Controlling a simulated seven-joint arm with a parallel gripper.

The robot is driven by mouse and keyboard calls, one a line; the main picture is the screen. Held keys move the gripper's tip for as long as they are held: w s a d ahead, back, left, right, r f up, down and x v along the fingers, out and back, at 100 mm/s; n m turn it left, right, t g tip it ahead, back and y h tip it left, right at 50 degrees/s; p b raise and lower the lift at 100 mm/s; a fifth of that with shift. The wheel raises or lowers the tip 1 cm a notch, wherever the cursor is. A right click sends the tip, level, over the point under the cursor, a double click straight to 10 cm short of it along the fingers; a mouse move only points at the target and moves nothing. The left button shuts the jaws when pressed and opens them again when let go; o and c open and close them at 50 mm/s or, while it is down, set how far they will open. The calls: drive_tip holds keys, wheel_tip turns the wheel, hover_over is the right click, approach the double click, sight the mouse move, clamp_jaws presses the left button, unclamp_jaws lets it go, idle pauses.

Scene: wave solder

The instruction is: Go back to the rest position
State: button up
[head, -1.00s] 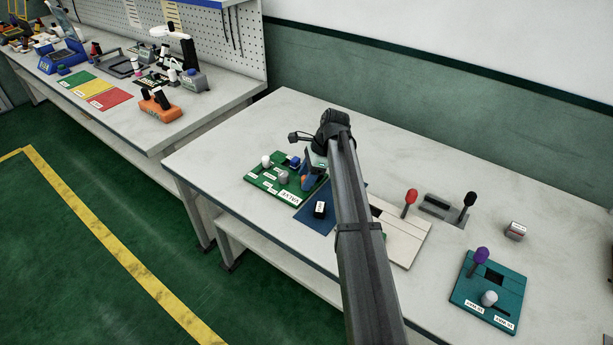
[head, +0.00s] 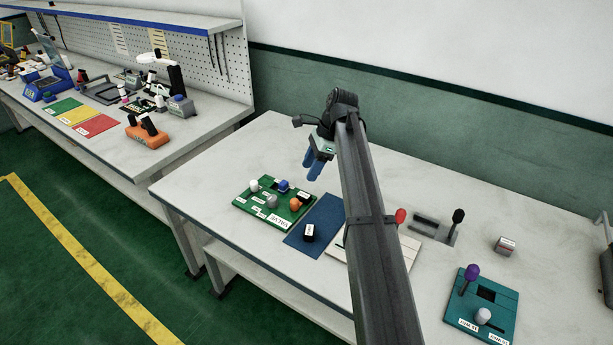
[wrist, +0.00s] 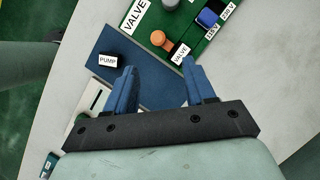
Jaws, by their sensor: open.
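My gripper (head: 316,172) is raised above the table, just behind the blue mat and the green board. In the wrist view my gripper (wrist: 158,88) has its two blue fingers spread wide with nothing between them. The green board (head: 246,205) carries white, grey, blue and orange parts, with labels reading VALVE. The orange knob (head: 295,204) stands at its right side; it also shows in the wrist view (wrist: 158,38). The blue mat (head: 327,215) lies beside the board with a black block labelled PUMP (wrist: 108,61) on it.
A cream panel (head: 400,252) with a red-handled lever (head: 400,217) is partly hidden by my arm. To its right are a grey slotted plate with a black-handled lever (head: 458,217), a small grey box (head: 505,245) and a teal board (head: 480,300). The rear of the table is clear.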

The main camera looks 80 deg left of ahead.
drive_tip(key=shift+w+r, duration=0.1)
drive_tip(key=shift+r, duration=0.25)
drive_tip(key=shift+w, duration=0.1)
idle(0.3)
